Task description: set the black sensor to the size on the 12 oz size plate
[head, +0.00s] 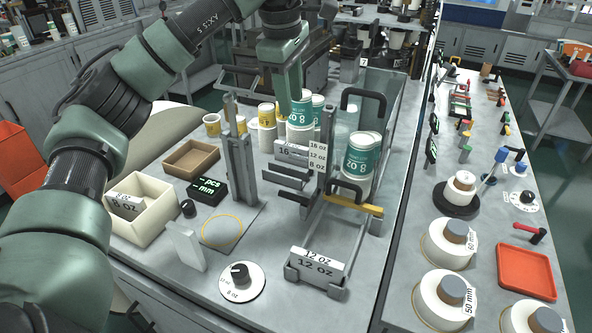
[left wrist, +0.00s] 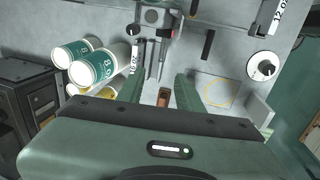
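The 12 oz size plate (head: 318,264) is a white label on a metal bracket at the front of the machine; a 12 oz label (left wrist: 279,14) also shows in the left wrist view. I cannot pick out the black sensor with certainty; a dark block with a red dot (left wrist: 149,16) shows at the top of the left wrist view. My left gripper (head: 290,85) points down behind the scale. Its fingers (left wrist: 159,92) are apart, with nothing visibly held. My right gripper is out of view.
A knob dial (head: 240,278), black readout (head: 207,190), brown tray (head: 190,159) and cream bin (head: 150,222) lie to the left. A second bench with white rolls (head: 440,298) stands right.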

